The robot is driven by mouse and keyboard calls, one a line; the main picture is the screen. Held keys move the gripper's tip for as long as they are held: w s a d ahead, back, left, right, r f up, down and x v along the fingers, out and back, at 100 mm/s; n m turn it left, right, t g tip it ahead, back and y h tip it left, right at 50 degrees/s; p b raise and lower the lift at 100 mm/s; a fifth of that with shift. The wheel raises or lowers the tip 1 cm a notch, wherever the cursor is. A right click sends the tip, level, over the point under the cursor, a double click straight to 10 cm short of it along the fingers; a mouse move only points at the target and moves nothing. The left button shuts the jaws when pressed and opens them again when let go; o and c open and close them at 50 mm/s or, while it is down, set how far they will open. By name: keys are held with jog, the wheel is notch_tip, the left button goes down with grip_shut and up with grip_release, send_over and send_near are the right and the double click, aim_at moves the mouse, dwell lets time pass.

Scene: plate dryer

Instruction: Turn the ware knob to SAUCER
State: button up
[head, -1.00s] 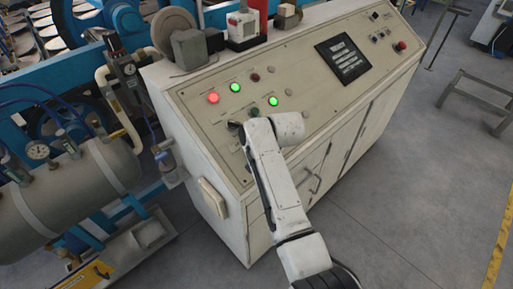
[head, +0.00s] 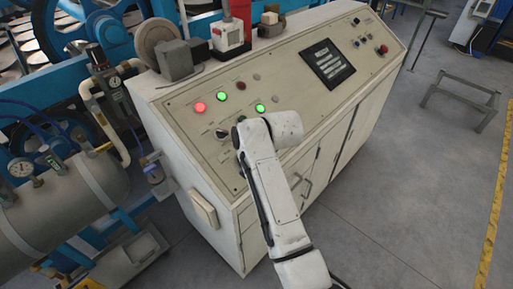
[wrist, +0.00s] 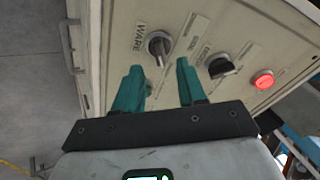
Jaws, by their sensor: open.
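The knob appears just beyond the fingertips, in line with the gap; I see no contact. The SAUCER mark is too small to read. In the head view my white arm reaches over the panel's left part and hides the fingers; a dark knob (head: 221,133) shows beside the arm.
A second dark knob (wrist: 221,66) and a lit red button (wrist: 263,79) sit to the right in the wrist view.

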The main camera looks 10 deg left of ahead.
jog(key=v, duration=0.6)
jog(key=shift+b, duration=0.3)
jog(key=s+d+f+g+h, duration=0.1)
jog(key=s+d+f+h, duration=0.1)
jog(key=s+d+f, duration=0.7)
jog(key=s+d+f+g+h, duration=0.1)
jog(key=s+d+f, duration=0.55)
jog(key=d, duration=0.55)
jog(key=s+d+f, duration=0.1)
jog(key=s+d, duration=0.2)
jog(key=s, duration=0.5)
jog(key=s+d+f+g+h, duration=0.1)
jog(key=s+d, duration=0.3)
jog(key=s, duration=0.5)
jog(key=s+d+f+n+g+b, duration=0.1)
jog(key=s+d, duration=0.3)
jog(key=s, duration=0.4)
jog(key=shift+s+h, duration=0.25)
jog(key=shift+h, duration=0.15)
